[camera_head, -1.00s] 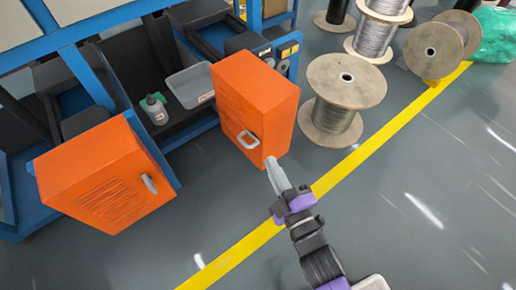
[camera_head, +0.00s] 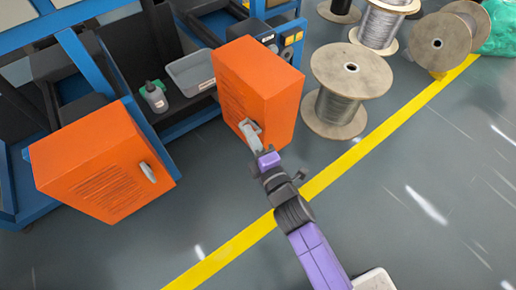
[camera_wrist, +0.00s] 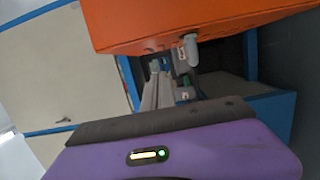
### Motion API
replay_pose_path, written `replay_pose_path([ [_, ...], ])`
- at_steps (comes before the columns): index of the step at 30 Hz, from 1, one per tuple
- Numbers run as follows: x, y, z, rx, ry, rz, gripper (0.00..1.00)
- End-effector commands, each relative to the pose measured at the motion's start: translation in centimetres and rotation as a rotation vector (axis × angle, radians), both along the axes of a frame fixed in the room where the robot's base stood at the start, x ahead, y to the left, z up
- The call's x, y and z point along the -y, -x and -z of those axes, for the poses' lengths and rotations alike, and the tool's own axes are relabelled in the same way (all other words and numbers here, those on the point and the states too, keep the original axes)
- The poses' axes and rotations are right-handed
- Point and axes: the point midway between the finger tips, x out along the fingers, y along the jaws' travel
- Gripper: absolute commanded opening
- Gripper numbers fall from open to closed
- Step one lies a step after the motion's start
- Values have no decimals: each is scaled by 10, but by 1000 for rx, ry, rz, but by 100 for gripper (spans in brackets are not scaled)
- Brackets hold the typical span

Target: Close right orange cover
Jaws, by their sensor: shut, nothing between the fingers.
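The right orange cover (camera_head: 262,88) is a box-shaped door standing open, swung out from the blue machine frame. Its grey handle (camera_head: 256,126) is on the front face near the lower edge. My gripper (camera_head: 254,138) is at that handle, its shut fingers partly overlapping it in the head view. I cannot tell whether they touch. In the wrist view the cover (camera_wrist: 190,20) fills the top, with a grey handle end (camera_wrist: 191,48) below its edge. My shut fingers (camera_wrist: 158,85) are just left of and below it.
The left orange cover (camera_head: 95,165) also stands out from the frame. A grey bin (camera_head: 190,75) and a bottle (camera_head: 154,98) sit on the dark shelf between them. Wire spools (camera_head: 350,75) stand to the right. The floor in front is clear, crossed by a yellow line (camera_head: 380,135).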

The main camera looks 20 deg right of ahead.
Motion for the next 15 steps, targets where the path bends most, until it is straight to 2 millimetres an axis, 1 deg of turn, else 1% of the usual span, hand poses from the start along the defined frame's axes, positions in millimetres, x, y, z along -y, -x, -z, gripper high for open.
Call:
replay_pose_path([
  [1,0,-10,2,2,2,1,0],
  [2,1,-13,0,1,2,1,0],
  [4,8,-13,-3,-2,2,-1,0],
  [12,30,-20,-3,-1,2,0,0],
  [15,34,-21,-1,-1,1,-1,0],
])
